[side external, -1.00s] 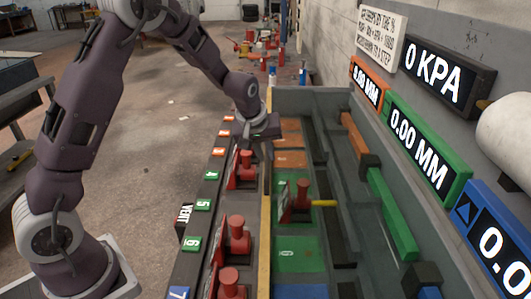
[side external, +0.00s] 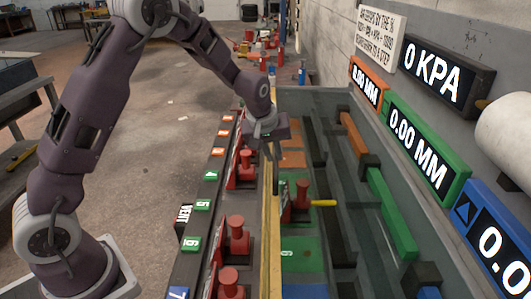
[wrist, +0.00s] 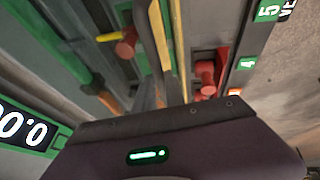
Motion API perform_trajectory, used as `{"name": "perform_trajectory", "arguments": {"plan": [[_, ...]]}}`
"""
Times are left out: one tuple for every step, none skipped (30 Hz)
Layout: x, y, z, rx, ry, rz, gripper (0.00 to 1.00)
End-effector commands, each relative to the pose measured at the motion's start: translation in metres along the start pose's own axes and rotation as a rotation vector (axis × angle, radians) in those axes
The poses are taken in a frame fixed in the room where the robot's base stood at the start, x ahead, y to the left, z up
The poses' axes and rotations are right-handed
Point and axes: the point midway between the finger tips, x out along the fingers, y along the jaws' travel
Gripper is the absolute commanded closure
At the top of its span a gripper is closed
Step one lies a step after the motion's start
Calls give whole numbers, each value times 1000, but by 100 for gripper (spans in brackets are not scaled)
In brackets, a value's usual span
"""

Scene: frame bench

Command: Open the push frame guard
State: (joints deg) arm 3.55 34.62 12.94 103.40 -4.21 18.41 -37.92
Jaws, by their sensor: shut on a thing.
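The guard shows as a long yellow-edged rail (side external: 272,235) running lengthwise along the bench, between the row of red clamps on the left and the coloured bays on the right. My gripper (side external: 275,160) points down at the far part of this rail and is shut on it. In the wrist view the yellow rail (wrist: 158,35) runs up from between my fingers; the fingertips and the exact contact are mostly hidden.
A red post with a yellow handle (side external: 300,197) stands just right of the rail. Several red clamps (side external: 237,233) line the left side beside numbered tags (side external: 203,204). Display panels (side external: 448,75) are on the right wall; a pressure display reads 0 KPA.

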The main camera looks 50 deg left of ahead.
Motion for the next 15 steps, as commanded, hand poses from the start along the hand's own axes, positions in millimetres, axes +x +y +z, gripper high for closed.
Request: {"name": "perform_trajectory", "arguments": {"plan": [[2,14,2,6,1,6,100],[3,21,3,7,1,6,100],[5,32,4,8,1,7,100],[7,40,5,7,1,6,100],[8,49,5,8,1,7,100],[10,61,6,8,2,7,100],[12,69,7,7,2,7,100],[13,78,8,8,1,7,100],[16,89,8,8,1,6,100],[17,97,9,7,1,6,100],[19,105,10,6,1,7,100],[21,115,11,7,1,6,100],[22,121,11,6,1,5,100],[23,128,12,6,-1,5,100],[25,135,12,5,-1,4,100]]}}
